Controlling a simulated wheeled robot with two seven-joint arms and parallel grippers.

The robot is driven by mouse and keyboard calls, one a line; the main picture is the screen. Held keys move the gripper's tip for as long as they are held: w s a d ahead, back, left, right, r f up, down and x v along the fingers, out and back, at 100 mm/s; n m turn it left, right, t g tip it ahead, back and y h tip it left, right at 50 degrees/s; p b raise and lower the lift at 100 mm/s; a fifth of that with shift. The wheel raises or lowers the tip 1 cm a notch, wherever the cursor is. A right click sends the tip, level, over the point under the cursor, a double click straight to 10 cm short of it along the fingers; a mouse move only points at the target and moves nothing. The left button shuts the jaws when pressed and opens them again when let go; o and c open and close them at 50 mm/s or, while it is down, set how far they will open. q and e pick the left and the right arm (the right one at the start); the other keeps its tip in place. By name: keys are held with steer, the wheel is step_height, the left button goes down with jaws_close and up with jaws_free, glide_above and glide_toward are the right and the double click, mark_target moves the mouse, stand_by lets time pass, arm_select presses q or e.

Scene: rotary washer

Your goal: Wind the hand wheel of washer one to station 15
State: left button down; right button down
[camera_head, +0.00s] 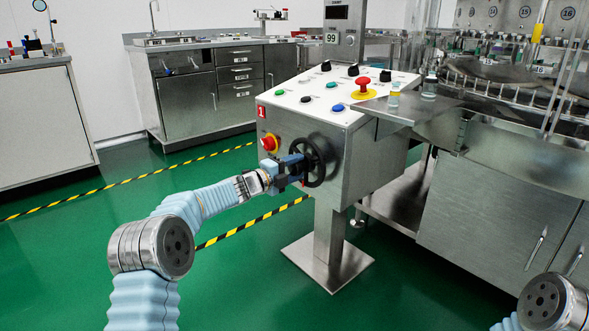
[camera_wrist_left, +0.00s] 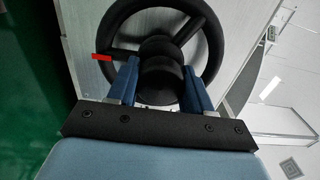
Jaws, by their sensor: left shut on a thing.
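The black hand wheel (camera_head: 323,160) is mounted on the side of the steel control console marked with a red 1 plate (camera_head: 262,111). My left gripper (camera_head: 291,170) is at the wheel. In the left wrist view, the blue fingers of the left gripper (camera_wrist_left: 160,78) are shut on the wheel's black knob (camera_wrist_left: 160,82), one finger on each side. The wheel's rim and spokes (camera_wrist_left: 213,30) show behind them. A red mark (camera_wrist_left: 102,58) lies at the left of the rim. Station plates, including 15 (camera_head: 524,12), show on the washer at upper right. My right gripper is out of view.
A red emergency button (camera_head: 268,143) sits beside the wheel, close to my left gripper. The console top (camera_head: 330,95) carries several buttons and knobs. The washer's steel cabinet (camera_head: 490,205) stands to the right. Green floor is clear at left.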

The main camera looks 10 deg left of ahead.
arm_select(q)
steer(key=shift+c, duration=2.4)
jaws_free()
steer(key=shift+s+d+f, duration=0.1)
steer(key=shift+d, duration=0.1)
steer(key=shift+s+a, duration=0.35)
steer(key=shift+a, duration=0.1)
steer(key=v, duration=1.2)
steer(key=shift+s+a, duration=0.2)
steer(key=shift+s, duration=0.15)
